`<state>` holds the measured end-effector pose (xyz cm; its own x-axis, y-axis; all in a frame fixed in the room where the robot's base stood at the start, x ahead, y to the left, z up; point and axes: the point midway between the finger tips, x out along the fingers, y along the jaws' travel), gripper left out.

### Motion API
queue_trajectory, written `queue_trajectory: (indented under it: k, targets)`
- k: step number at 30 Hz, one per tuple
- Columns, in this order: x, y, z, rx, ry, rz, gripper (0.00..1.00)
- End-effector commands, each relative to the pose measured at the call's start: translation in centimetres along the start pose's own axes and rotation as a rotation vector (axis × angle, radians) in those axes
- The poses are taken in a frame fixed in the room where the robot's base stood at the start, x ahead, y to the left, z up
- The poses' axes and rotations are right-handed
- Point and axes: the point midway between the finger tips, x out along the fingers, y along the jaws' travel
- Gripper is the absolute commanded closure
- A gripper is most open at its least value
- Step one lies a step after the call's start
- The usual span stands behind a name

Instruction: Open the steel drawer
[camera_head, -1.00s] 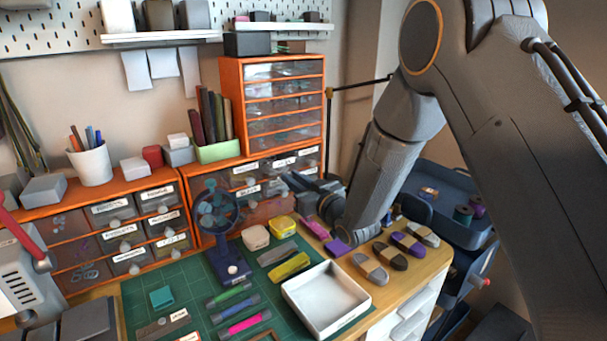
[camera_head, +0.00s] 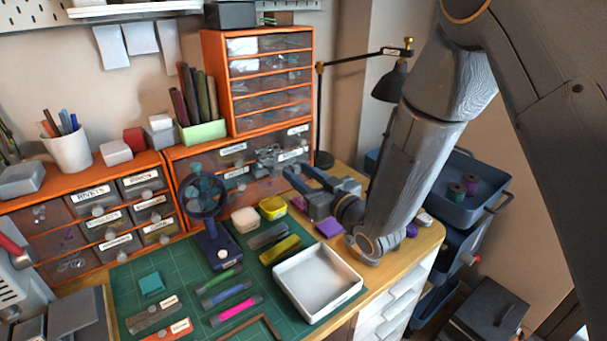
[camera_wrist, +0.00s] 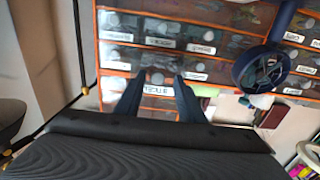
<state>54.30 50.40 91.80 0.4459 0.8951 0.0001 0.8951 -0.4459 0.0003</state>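The orange cabinet of labelled clear-front drawers (camera_head: 180,153) stands at the back of the bench; which label reads steel is too small to tell. My gripper (camera_head: 297,170) is open and empty, in front of the cabinet's right part, fingers pointing at the drawer fronts. In the wrist view, upside down, my two dark fingers (camera_wrist: 158,88) stand apart on either side of a drawer front with a white label (camera_wrist: 157,90) and a knob (camera_wrist: 156,76). The fingers look apart from the knob, though the exact gap cannot be told. The drawers facing me look shut.
A blue fan (camera_head: 207,200), a yellow box (camera_head: 272,207) and a white tray (camera_head: 318,283) stand on the bench left of and in front of my arm. A black lamp (camera_head: 390,80) stands behind it. A blue cart (camera_head: 465,200) is at the right.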

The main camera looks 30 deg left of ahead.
Motion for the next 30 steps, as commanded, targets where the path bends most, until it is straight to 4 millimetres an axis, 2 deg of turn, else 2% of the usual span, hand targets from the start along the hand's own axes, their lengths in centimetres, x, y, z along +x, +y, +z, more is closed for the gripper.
queue_trajectory:
  k: [9, 21, 25, 30]
  targets:
    - [-0.5, 0.3, 0.0, 0.000, 0.000, 0.005, 0.65]
    - [-6.4, 0.2, 0.1, 0.001, -0.002, 0.005, 0.65]
    - [-7.5, 0.1, 0.0, 0.000, 0.000, 0.003, 0.65]
    - [-7.9, 0.1, 0.0, 0.000, 0.000, 0.003, 0.65]
